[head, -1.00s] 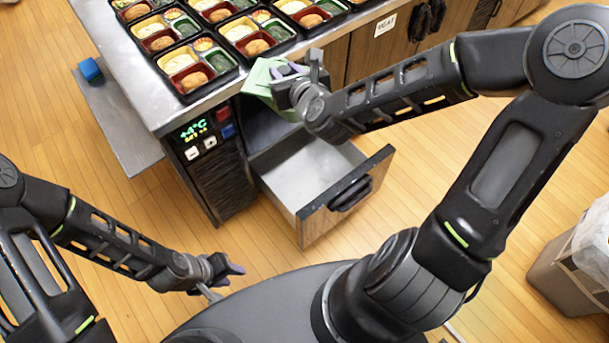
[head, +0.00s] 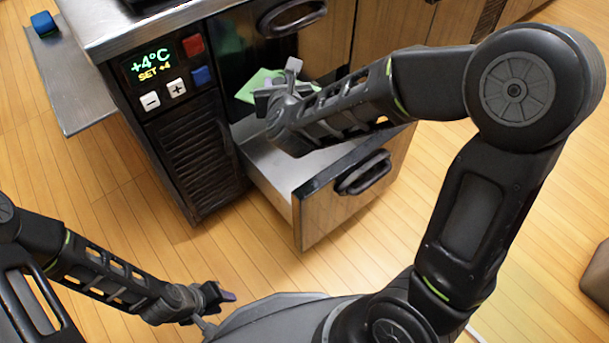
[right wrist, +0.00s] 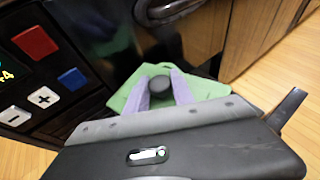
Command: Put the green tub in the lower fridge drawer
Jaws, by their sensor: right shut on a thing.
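My right gripper (head: 268,94) is shut on the green tub (head: 248,86), partly hidden by the fingers and arm. In the head view they are over the back of the pulled-out lower fridge drawer (head: 325,202), close to the fridge front; the exact height above it is unclear. The right wrist view shows the green tub (right wrist: 207,87) between the fingers (right wrist: 162,90), against the dark fridge front. The visible drawer floor is bare; part is hidden by my forearm. My left gripper (head: 226,297) is low at the left, away from the drawer; its jaw gap is unclear.
The upper drawer's handle (head: 292,17) is just above the tub, and that drawer is shut. The control panel (head: 168,78) is left of it. A metal shelf (head: 88,92) with a blue block (head: 44,24) sticks out at far left. Wooden floor is clear in front.

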